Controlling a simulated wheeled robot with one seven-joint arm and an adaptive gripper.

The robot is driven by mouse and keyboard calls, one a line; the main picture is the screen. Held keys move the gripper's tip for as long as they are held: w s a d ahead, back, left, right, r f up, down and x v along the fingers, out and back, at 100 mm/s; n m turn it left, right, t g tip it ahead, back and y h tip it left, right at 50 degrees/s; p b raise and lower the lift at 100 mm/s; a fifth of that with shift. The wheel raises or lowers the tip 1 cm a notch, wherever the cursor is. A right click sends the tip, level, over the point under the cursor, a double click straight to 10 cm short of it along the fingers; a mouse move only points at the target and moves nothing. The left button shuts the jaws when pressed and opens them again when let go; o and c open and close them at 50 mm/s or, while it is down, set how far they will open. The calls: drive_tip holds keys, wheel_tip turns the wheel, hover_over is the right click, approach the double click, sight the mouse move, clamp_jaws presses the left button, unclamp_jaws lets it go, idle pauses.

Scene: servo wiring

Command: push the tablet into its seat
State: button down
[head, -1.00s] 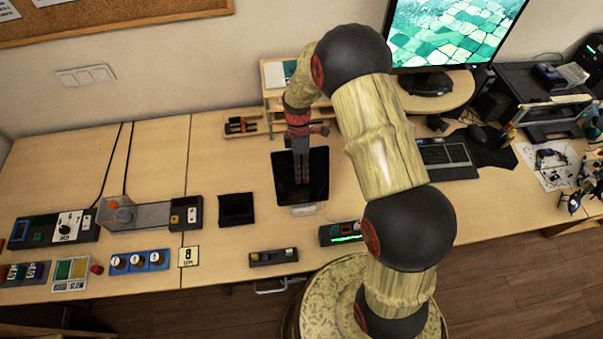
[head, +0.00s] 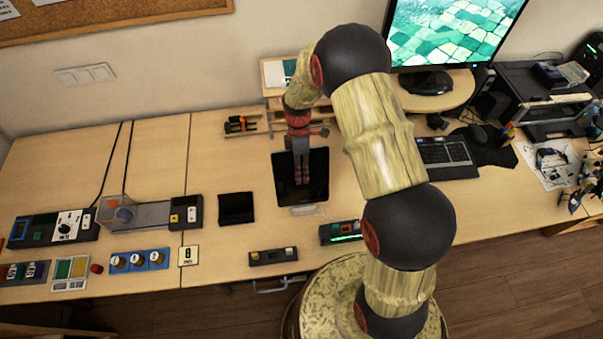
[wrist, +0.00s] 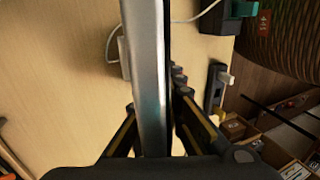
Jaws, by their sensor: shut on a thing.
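The tablet (head: 318,176) is a dark flat slab with a thin pale rim, in the middle of the desk in the head view. My gripper (head: 302,180) is in front of it, shut on it. In the wrist view the tablet (wrist: 150,70) shows edge-on as a silver and black band between the two fingers. The seat (head: 305,210), a small pale dock with a white cable, is at the tablet's lower edge. In the wrist view it shows beside the tablet (wrist: 124,57), partly hidden. I cannot tell whether the tablet touches its bottom.
A black open box (head: 236,209) stands left of the tablet. A small switch block (head: 273,256) and a green-lit block (head: 342,232) are in front. A wooden shelf (head: 273,103) is behind, and a keyboard (head: 445,160) is to the right. Bare desk lies between them.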

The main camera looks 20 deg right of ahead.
drive_tip(key=shift+b+x, duration=0.35)
drive_tip(key=shift+x, duration=0.45)
drive_tip(key=c, duration=1.9)
unclamp_jaws()
drive_tip(key=shift+o, duration=0.4)
drive_tip(key=shift+f, duration=0.1)
drive_tip(key=v, duration=1.2)
drive_tip(key=shift+a, duration=0.15)
